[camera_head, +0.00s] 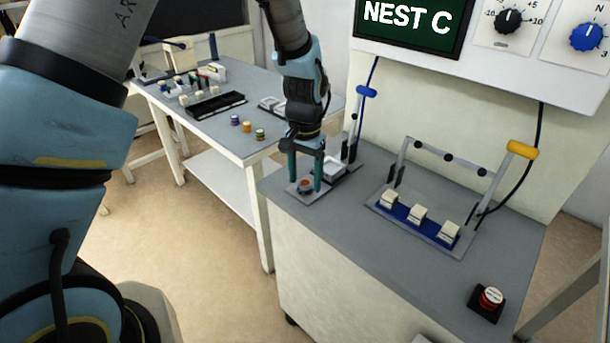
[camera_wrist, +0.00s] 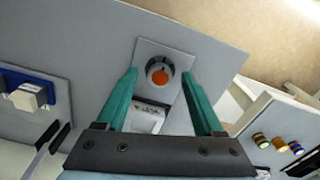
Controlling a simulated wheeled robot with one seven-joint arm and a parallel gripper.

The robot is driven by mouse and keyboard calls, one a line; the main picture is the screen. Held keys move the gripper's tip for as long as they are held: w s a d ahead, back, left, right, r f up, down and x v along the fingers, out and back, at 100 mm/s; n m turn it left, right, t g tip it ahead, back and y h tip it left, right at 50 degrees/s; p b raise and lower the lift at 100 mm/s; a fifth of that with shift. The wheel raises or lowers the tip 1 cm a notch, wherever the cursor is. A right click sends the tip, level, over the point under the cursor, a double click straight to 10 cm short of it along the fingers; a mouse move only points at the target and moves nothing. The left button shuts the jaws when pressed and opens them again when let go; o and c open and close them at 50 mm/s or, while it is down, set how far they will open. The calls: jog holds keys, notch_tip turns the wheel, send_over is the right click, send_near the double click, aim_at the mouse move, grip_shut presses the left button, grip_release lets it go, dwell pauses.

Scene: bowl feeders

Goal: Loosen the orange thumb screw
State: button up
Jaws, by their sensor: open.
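The orange thumb screw (camera_wrist: 160,77) sits in a dark round collar on a small grey plate (camera_wrist: 151,50) at the edge of the grey bench top. In the head view the screw (camera_head: 306,187) shows between my fingers. My gripper (camera_head: 305,181) points down over the plate, with its two green fingers apart, one on each side of the screw. In the wrist view my gripper (camera_wrist: 159,75) is open, with a gap between each finger and the screw. I cannot tell how far the fingertips are above the plate.
A blue-handled lever (camera_head: 366,92) stands close behind my gripper.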

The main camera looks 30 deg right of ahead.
grip_shut()
dwell(0.6)
